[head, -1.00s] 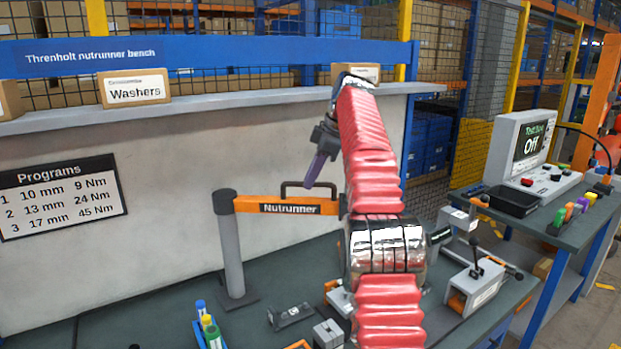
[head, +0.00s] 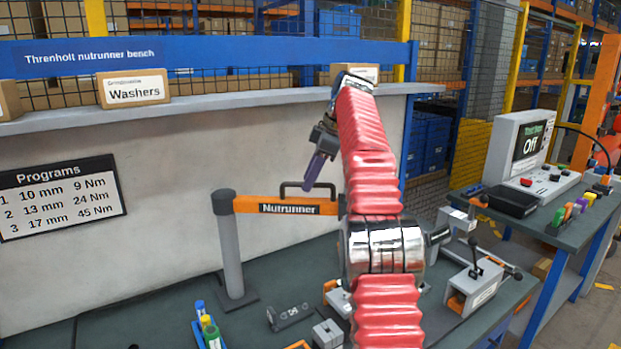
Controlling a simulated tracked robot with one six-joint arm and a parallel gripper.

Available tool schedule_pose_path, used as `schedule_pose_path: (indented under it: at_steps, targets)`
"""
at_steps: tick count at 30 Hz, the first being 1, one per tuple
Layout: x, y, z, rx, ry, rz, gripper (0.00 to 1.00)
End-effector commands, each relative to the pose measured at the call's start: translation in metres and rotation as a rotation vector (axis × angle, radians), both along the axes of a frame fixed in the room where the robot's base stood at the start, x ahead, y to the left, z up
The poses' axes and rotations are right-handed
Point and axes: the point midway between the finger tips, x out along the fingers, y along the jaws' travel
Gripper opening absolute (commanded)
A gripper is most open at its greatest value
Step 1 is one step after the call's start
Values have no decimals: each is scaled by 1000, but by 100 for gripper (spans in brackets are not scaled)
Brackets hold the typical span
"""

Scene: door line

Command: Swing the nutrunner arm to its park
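The nutrunner arm (head: 260,206) is an orange beam labelled "Nutrunner". It reaches right from a grey post (head: 231,250) that stands on the bench. A black bar handle (head: 296,185) rises from its top, and its right end meets or passes behind my red-sleeved arm. No park is clearly identifiable.
The bench (head: 150,315) carries a rack of coloured pieces (head: 207,325), a grey block (head: 327,333) and a lever fixture (head: 472,285). A wall panel (head: 160,180) stands behind.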

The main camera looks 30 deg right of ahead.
Motion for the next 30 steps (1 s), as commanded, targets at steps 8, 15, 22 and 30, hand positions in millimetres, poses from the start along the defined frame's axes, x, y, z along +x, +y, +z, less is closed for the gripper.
schedule_pose_path:
  at_steps: [8,15,22,30]
  targets:
    - [-2,-4,10,0,-2,-1,31]
    - [-7,-5,17,1,-1,-1,31]
    - [-10,-6,22,0,0,-2,31]
    - [-14,-9,25,0,-1,-1,31]
